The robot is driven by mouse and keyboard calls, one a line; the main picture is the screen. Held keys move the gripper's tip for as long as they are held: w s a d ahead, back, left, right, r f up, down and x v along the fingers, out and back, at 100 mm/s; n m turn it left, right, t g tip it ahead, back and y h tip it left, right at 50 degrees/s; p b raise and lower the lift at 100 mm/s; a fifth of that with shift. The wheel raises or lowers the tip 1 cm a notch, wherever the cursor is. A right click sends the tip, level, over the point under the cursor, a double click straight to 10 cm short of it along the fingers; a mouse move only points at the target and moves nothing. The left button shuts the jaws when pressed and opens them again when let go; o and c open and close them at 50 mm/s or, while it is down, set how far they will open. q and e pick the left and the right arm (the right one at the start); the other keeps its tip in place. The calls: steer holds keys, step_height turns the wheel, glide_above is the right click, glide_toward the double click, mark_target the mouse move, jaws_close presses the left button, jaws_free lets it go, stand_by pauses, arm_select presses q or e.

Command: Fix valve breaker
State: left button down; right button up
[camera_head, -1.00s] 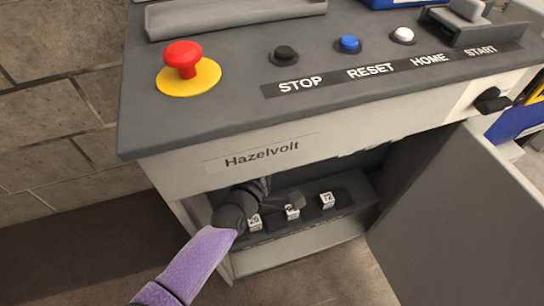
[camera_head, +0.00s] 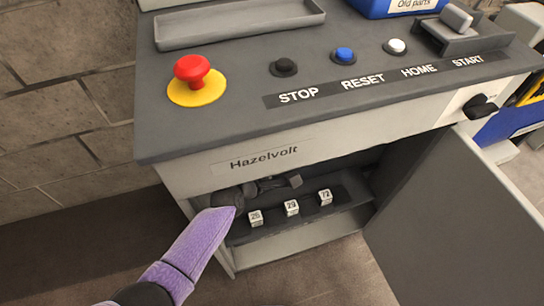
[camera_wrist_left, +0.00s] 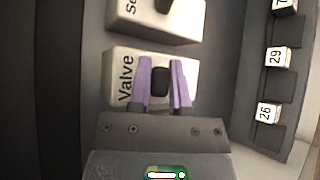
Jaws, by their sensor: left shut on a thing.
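The valve breaker (camera_wrist_left: 120,73) is a pale block labelled "Valve" in the left wrist view, with a black toggle (camera_wrist_left: 159,82). My left gripper (camera_wrist_left: 161,78) has its purple fingers on both sides of that toggle, closed on it. In the head view my left arm reaches into the open cabinet (camera_head: 290,238) under the "Hazelvolt" label, and its fingertips are hard to make out in the shade. Another pale breaker (camera_wrist_left: 150,22) with a black toggle sits beside it, its label cut off. My right gripper is not in view.
White number blocks 26 (camera_head: 256,218), 29 (camera_head: 291,208) and 72 (camera_head: 325,198) sit on the cabinet's inner ledge. The cabinet door (camera_head: 460,225) stands open at the right. Above are a red emergency button (camera_head: 191,70), the panel buttons and an empty grey tray (camera_head: 240,24).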

arm_select(q)
steer(key=c, duration=0.8)
jaws_free()
steer(key=shift+c, duration=0.2)
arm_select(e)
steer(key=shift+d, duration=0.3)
arm_select(q)
steer(key=shift+s+a+r+p, duration=0.15)
steer(key=shift+s+a+p, duration=0.05)
steer(key=shift+s+p, duration=0.1)
steer(key=p+v, duration=0.4)
steer(key=v, duration=0.5)
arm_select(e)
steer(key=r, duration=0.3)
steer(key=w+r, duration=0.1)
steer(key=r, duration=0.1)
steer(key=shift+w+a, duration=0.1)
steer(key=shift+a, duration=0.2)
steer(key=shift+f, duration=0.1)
